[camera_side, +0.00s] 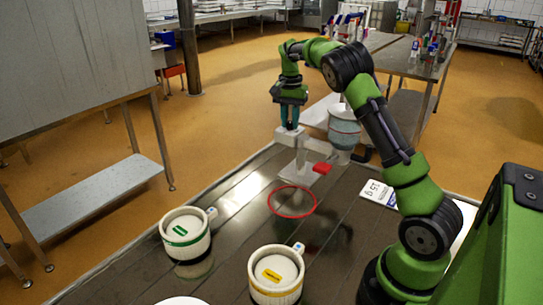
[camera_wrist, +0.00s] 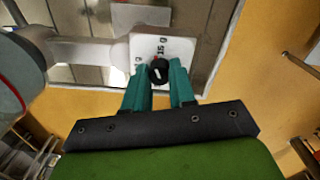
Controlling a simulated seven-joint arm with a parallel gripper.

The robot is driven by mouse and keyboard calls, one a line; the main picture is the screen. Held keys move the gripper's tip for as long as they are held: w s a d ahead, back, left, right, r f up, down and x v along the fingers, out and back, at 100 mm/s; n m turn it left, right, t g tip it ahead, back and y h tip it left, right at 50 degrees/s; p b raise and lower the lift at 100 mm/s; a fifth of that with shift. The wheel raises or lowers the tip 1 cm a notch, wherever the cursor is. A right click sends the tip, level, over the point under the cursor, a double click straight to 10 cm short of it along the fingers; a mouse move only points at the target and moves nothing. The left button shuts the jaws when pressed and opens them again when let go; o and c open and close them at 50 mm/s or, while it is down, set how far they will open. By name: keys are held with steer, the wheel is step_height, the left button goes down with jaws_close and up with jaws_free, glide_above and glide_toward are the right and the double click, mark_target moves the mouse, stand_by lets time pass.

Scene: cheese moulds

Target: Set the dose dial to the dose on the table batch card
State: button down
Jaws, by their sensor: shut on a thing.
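The dose dial (camera_wrist: 159,71) is a small black knob with a white pointer mark, set on a white plate with printed dose marks; one reads about 15 g. My gripper (camera_wrist: 161,78) is shut on the knob, one teal finger on each side. The batch card (camera_side: 378,192), white with a blue edge, lies on the table and seems to read 15 g, upside down. The pointer's exact setting is hard to tell.
A translucent blue-grey vessel (camera_side: 344,132) adjoins the dispenser, with a red part (camera_side: 321,168) beside it. A red ring (camera_side: 292,217) lies on the dark table. A green-labelled mould (camera_side: 186,246) and a yellow-labelled mould (camera_side: 275,286) stand toward the front.

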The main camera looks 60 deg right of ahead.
mark_target(289, 122)
steer(key=m, duration=0.4)
steer(key=shift+m, duration=0.3)
stand_by(0.3)
steer(key=c, duration=0.9)
jaws_free()
steer(key=shift+c, duration=0.2)
step_height(289, 122, up, 12)
steer(key=shift+w, duration=0.1)
steer(key=shift+d, duration=0.1)
